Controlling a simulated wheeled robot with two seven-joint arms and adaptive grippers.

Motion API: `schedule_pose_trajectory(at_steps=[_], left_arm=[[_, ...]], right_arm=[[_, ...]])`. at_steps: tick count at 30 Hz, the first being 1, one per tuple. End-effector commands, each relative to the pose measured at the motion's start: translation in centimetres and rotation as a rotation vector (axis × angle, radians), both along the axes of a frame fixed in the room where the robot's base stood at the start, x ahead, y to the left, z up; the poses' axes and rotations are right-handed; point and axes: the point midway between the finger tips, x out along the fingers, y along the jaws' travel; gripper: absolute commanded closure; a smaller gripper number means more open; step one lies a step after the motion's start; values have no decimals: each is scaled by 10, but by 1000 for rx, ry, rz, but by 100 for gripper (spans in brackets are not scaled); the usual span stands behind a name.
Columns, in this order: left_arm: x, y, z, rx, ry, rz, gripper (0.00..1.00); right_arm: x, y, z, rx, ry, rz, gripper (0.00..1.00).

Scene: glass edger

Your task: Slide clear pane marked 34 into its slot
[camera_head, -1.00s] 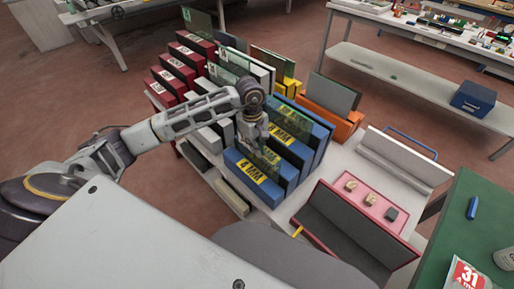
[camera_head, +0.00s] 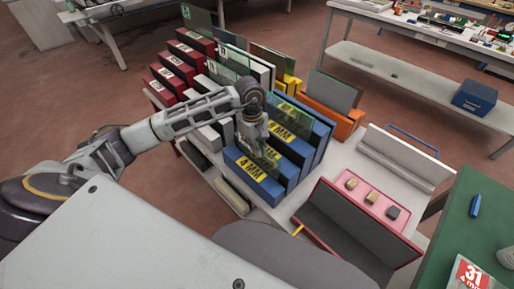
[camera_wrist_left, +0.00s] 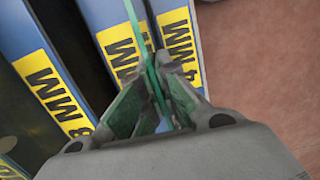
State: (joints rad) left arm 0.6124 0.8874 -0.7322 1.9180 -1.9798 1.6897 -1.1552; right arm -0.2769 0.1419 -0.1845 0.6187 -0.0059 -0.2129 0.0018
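My left gripper (camera_head: 256,132) hangs over the blue slotted rack (camera_head: 262,187) with yellow "4 MM" labels. It is shut on a clear greenish pane (camera_head: 268,154), which stands on edge among the blue dividers. In the left wrist view the fingers (camera_wrist_left: 160,88) close around the pane's thin green edge (camera_wrist_left: 134,22). The pane runs between two blue dividers there, close to the right-hand one. Its lower edge is hidden, so I cannot tell how deep it sits. No number 34 is readable on it. My right gripper is out of view.
Red dividers (camera_head: 176,70), white dividers and an orange rack (camera_head: 328,111) hold other panes behind. A dark padded trough (camera_head: 345,238) and a pink tray (camera_head: 368,201) with small blocks lie to the right. A green table (camera_head: 466,225) stands at the far right.

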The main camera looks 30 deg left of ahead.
Motion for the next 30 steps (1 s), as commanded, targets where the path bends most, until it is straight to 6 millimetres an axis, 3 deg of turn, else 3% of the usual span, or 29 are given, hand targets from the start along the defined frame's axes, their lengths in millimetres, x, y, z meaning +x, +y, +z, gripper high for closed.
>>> schedule_pose_trajectory(at_steps=[30], left_arm=[[0,0,-7,0,-1,0,100]], right_arm=[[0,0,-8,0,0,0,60]])
